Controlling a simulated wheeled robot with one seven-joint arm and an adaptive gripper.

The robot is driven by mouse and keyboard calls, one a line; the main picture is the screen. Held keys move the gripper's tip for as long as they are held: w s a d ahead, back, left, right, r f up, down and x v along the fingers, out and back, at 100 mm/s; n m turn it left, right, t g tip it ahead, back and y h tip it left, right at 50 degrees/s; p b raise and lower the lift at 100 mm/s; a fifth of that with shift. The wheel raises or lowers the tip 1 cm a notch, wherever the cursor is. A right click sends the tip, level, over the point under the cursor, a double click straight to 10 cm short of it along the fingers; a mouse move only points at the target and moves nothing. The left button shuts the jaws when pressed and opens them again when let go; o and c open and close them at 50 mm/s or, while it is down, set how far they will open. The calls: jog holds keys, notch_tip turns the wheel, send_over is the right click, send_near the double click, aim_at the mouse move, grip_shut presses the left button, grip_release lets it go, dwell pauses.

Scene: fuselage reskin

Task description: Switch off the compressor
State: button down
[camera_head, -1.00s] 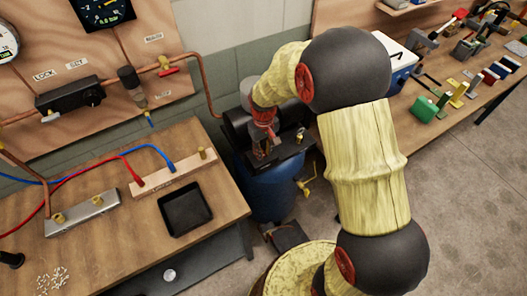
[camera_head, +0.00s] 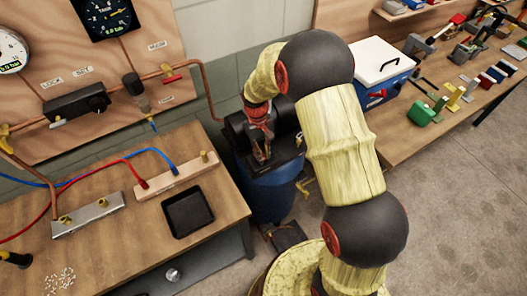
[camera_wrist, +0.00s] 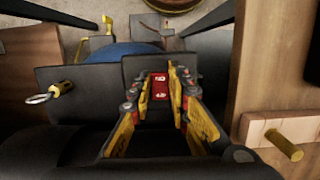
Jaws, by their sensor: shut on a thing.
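The compressor is a blue tank (camera_head: 270,198) with a black motor and top plate (camera_head: 238,128), standing on the floor between two benches. My gripper (camera_head: 262,150) reaches down over its top plate. In the wrist view the blue tank (camera_wrist: 112,50) shows behind the black box. A small red switch with white marks (camera_wrist: 160,88) sits on that box. The yellow-and-red fingers of my gripper (camera_wrist: 162,78) stand on either side of the switch, closed in on it. In the head view my gripper hides the switch, and its on or off position cannot be told.
The left bench (camera_head: 120,240) holds a black tray (camera_head: 188,213), a manifold and red and blue hoses. A gauge board (camera_head: 70,70) rises behind it. A white-and-blue cooler (camera_head: 375,70) stands on the right bench. A ring valve (camera_wrist: 48,94) sticks out beside the box.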

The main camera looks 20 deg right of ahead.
jog(key=shift+w+r+g+p, duration=0.1)
jog(key=shift+w+g+p, duration=0.1)
jog(key=shift+g+p, duration=0.25)
jog(key=c, duration=1.7)
grip_release()
jog(key=v, duration=1.2)
jog(key=shift+a, duration=0.15)
